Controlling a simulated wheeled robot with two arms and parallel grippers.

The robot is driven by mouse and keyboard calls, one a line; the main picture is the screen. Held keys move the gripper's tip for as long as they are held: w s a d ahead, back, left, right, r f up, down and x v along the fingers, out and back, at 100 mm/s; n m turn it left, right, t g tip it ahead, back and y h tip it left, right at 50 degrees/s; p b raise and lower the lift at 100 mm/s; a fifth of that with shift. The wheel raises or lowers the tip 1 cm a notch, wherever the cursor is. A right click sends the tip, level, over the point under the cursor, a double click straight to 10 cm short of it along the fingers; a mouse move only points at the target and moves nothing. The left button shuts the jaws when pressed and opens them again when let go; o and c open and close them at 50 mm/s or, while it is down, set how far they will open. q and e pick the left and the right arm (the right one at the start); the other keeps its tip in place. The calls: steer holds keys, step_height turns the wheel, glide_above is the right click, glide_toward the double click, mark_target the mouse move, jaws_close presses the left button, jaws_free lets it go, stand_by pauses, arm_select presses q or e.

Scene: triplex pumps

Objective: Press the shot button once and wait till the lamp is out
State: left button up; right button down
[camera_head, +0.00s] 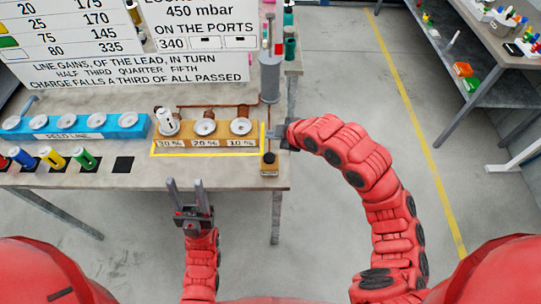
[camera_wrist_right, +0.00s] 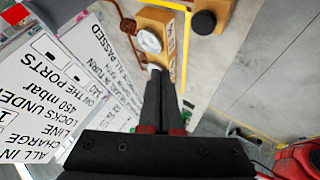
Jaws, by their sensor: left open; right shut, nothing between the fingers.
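A black round button (camera_head: 269,157) sits on a small labelled block at the front right of the bench, and shows in the right wrist view (camera_wrist_right: 204,22). Its label is too small to read. My right gripper (camera_head: 273,133) is shut and empty just behind the button, apart from it; its fingers (camera_wrist_right: 158,76) point toward a white port disc (camera_wrist_right: 149,41). My left gripper (camera_head: 188,184) is open and empty in front of the bench edge. A small red piece (camera_head: 279,49) shows by the grey cylinder (camera_head: 270,78); I cannot tell whether it is the lamp or lit.
A yellow-outlined block (camera_head: 160,149) holds several white ports; a white piece (camera_head: 167,118) stands on the left one. A blue feed line (camera_head: 75,126) and several coloured cylinders (camera_head: 53,158) are further left. Signs (camera_head: 200,66) stand behind.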

steer(key=shift+f, duration=0.15)
steer(key=b, duration=0.5)
glide_toward(269, 155)
steer(key=shift+w+a+f, duration=0.7)
steer(key=shift+w+a, duration=0.25)
steer(key=shift+w+a+f, duration=0.7)
steer(key=shift+w+a, duration=0.2)
steer(key=shift+w, duration=0.05)
steer(key=shift+f+b, duration=0.35)
steer(key=shift+b, duration=0.3)
steer(key=shift+f+b, duration=0.7)
steer(key=shift+f, duration=0.05)
stand_by(0.6)
steer(key=shift+r, duration=0.1)
steer(key=shift+r+p, duration=0.5)
steer(key=shift+r, duration=0.55)
